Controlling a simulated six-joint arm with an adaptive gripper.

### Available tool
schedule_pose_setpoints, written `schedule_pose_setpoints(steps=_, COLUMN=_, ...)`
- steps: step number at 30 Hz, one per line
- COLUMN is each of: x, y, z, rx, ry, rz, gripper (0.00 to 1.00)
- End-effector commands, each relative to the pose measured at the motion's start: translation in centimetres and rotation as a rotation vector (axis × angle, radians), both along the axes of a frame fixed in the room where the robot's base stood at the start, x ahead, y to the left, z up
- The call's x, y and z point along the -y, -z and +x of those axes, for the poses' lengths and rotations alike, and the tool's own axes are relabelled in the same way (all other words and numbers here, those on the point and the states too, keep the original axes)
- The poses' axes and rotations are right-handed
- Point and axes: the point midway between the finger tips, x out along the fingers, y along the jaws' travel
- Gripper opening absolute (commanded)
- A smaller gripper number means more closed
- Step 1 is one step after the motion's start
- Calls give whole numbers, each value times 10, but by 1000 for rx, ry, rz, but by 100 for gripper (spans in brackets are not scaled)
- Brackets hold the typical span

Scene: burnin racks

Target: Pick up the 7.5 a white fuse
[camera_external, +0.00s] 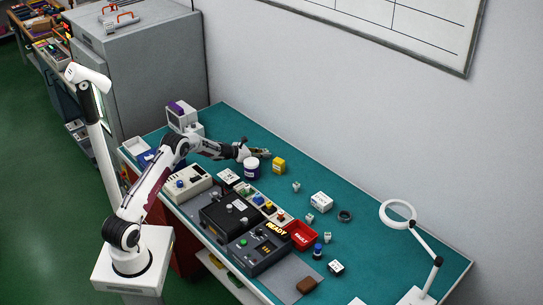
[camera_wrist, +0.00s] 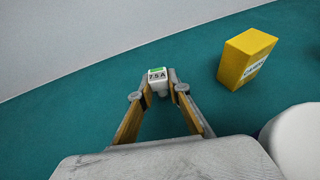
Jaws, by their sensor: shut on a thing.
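In the external view my gripper (camera_external: 262,152) is over the far left part of the teal bench, beside the yellow box. The fuse itself is too small to make out there. I cannot tell whether the fuse touches the bench.
A yellow box (camera_wrist: 246,58) stands close right of my gripper. A dark blue jar with white lid (camera_external: 251,170) stands just in front. Small white blocks (camera_external: 296,187), a red tray (camera_external: 301,235) and a ring lamp (camera_external: 398,213) are further right. Bench (camera_external: 375,240) is clear at right.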

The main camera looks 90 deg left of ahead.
Motion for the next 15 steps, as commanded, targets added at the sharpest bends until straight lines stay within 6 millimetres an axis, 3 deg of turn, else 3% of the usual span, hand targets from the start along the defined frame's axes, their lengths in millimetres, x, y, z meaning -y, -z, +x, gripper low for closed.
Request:
schedule_pose_setpoints(steps=8, x=0, y=-16, z=0, rx=1, ry=0, rz=2, gripper=0)
schedule_pose_setpoints(steps=15, x=-1, y=-48, z=0, rx=1, ry=0, rz=3, gripper=0)
